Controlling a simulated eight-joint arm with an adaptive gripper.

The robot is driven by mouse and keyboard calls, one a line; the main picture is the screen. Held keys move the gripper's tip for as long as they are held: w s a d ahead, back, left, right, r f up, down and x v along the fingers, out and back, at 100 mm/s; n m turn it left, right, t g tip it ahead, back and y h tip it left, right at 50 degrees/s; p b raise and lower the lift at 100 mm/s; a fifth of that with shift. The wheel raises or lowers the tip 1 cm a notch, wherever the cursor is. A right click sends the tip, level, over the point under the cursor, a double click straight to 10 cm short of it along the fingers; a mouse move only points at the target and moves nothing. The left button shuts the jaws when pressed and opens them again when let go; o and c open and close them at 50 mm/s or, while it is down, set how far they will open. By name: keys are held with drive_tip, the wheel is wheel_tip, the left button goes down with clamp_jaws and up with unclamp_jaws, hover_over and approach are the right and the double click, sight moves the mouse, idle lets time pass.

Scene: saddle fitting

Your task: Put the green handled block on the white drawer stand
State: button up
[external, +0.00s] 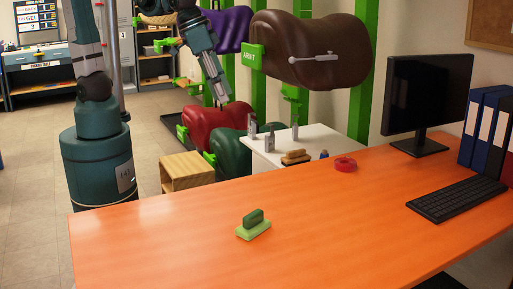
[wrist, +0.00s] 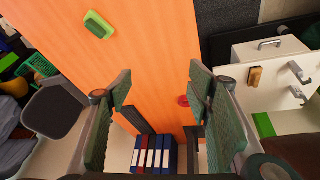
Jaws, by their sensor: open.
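The green handled block (external: 254,224) sits upright on the orange table, left of its middle. It also shows at the upper left of the wrist view (wrist: 98,25). The white drawer stand (external: 322,138) is behind the table, its lower part hidden by it. In the wrist view the stand (wrist: 277,98) is at the right. My gripper (wrist: 160,82) is open and empty, its two green-padded fingers wide apart, clear of the block. In the external view my arm's end is small and dark, beyond the table, and its fingers are hard to make out.
A wooden brush (external: 296,157) and several grey metal pieces (external: 270,138) occupy the stand's top. A wooden box (external: 187,171) stands beside my base. The tabletop around the block is clear.

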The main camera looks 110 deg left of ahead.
drive_tip(key=w+d+f+n+g+y, duration=0.15)
drive_tip(key=w+d+f+n, duration=0.25)
drive_tip(key=w+d+f, duration=0.5)
drive_tip(key=n+g+y, duration=0.1)
drive_tip(key=n+y, duration=0.1)
drive_tip(key=n, duration=0.2)
hover_over(254, 213)
drive_tip(key=s+d, duration=0.1)
drive_tip(key=d, duration=0.1)
drive_tip(key=f, duration=1.1)
drive_tip(key=shift+s+a+f, duration=0.1)
drive_tip(key=shift+a+f, duration=0.1)
drive_tip(key=shift+f, duration=0.2)
drive_tip(key=shift+d+f, duration=0.35)
drive_tip(key=shift+f, duration=0.1)
drive_tip(key=shift+f, duration=0.1)
drive_tip(key=shift+x, duration=1.25)
drive_tip(key=shift+a, duration=0.1)
